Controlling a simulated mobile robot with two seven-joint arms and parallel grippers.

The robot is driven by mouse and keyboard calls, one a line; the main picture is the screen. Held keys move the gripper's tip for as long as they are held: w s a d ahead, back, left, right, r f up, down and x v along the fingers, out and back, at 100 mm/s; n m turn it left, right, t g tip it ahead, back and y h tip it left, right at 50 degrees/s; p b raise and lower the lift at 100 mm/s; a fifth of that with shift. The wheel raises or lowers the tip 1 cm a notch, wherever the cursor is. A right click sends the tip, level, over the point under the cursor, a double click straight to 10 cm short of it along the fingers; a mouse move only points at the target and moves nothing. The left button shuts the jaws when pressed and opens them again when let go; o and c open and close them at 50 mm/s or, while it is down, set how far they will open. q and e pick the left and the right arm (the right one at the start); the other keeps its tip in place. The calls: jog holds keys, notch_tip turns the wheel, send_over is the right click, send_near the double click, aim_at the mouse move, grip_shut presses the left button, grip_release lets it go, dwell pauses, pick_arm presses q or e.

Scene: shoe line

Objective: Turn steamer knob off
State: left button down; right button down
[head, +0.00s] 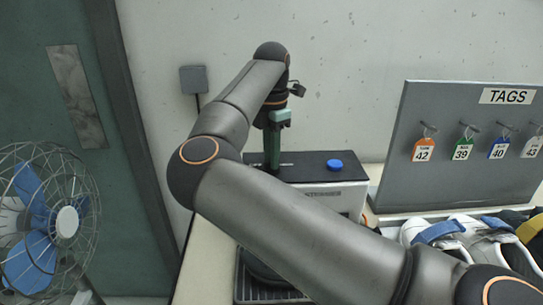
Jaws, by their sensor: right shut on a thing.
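The steamer (352,197) is a light box with a black top and a label on its front, against the wall. A round blue cap or dial (335,165) sits on the right part of its top. My right gripper (272,168) points down at the left part of the steamer's top, apart from the blue piece. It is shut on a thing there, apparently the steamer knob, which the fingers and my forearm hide. My right arm also covers the steamer's lower left front. My left gripper is out of view.
A grey tag board (400,150) with hanging number tags stands to the right. White shoes with blue straps (440,232) lie below it. A dark ribbed tray (244,287) is under my arm. A wire-caged fan (45,215) stands at the left.

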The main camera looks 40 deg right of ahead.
jog(key=n+b, duration=0.1)
jog(key=n, duration=0.5)
jog(key=n+b, duration=0.1)
jog(key=n, duration=0.4)
jog(key=shift+b, duration=0.35)
jog(key=n, duration=0.3)
jog(key=shift+b, duration=0.3)
jog(key=n+b, duration=0.1)
jog(key=n, duration=0.2)
jog(key=shift+n, duration=0.4)
jog(key=n+b, duration=0.1)
jog(key=n, duration=0.3)
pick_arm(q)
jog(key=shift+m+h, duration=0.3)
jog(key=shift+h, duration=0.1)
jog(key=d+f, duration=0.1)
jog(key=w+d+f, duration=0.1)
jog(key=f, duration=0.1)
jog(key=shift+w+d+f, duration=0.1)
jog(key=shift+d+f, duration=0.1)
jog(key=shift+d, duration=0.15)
pick_arm(e)
jog(key=shift+n, duration=0.6)
jog(key=shift+r, duration=0.1)
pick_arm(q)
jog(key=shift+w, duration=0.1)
pick_arm(e)
jog(key=c, duration=0.9)
grip_release()
